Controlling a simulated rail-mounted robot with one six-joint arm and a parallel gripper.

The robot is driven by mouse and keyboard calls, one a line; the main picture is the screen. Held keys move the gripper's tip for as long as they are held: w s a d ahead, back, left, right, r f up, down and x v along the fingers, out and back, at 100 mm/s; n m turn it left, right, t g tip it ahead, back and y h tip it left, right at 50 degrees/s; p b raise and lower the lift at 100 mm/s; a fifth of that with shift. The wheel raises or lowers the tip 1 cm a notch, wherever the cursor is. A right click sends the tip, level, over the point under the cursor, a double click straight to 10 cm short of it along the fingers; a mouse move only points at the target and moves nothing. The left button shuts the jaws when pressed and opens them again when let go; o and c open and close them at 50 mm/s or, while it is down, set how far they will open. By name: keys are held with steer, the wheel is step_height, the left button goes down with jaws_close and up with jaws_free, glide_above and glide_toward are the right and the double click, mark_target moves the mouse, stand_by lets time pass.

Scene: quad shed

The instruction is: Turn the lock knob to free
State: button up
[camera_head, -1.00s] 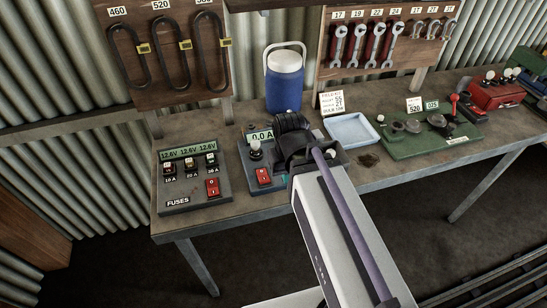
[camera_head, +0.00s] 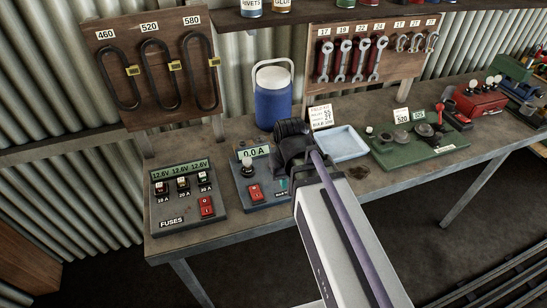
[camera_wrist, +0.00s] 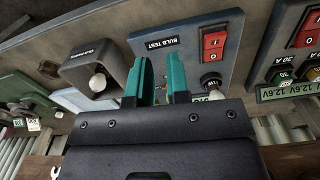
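I cannot pick out a part marked as a lock knob in either view. A green board (camera_head: 400,162) on the bench holds round dark parts and a small red-handled part; its details are too small to read. My gripper (camera_head: 285,163) is over the blue-grey bulb test panel, left of the green board, and its dark wrist hides part of the panel.
The fuse panel (camera_head: 184,222) is at the bench's left. A blue cooler (camera_head: 273,104) and pale blue tray (camera_head: 343,146) stand behind the gripper. Wrenches hang on a board (camera_head: 330,28).

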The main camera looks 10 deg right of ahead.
steer(key=shift+o, duration=0.7)
steer(key=w+r+n+p, duration=0.1)
steer(key=w+r+n, duration=0.1)
steer(key=w, duration=0.6)
steer(key=shift+w+r+n, duration=0.25)
steer(key=shift+r+n, duration=0.05)
steer(key=shift+r, duration=0.4)
steer(key=o, duration=0.3)
steer(key=w+n+p, duration=0.1)
steer(key=w+n, duration=0.5)
steer(key=w, duration=0.2)
steer(key=shift+r+n, duration=0.15)
steer(key=shift+n, duration=0.15)
steer(key=shift+o, duration=0.8)
steer(key=shift+w+a+n, duration=0.1)
steer(key=shift+w+n, duration=0.15)
steer(key=shift+n, duration=0.95)
steer(key=shift+o, duration=0.8)
steer(key=shift+s+n, duration=0.3)
steer(key=shift+n, duration=0.7)
step_height(320, 180, down, 11)
steer(key=b, duration=1.1)
steer(key=shift+c, duration=0.2)
steer(key=c, duration=0.9)
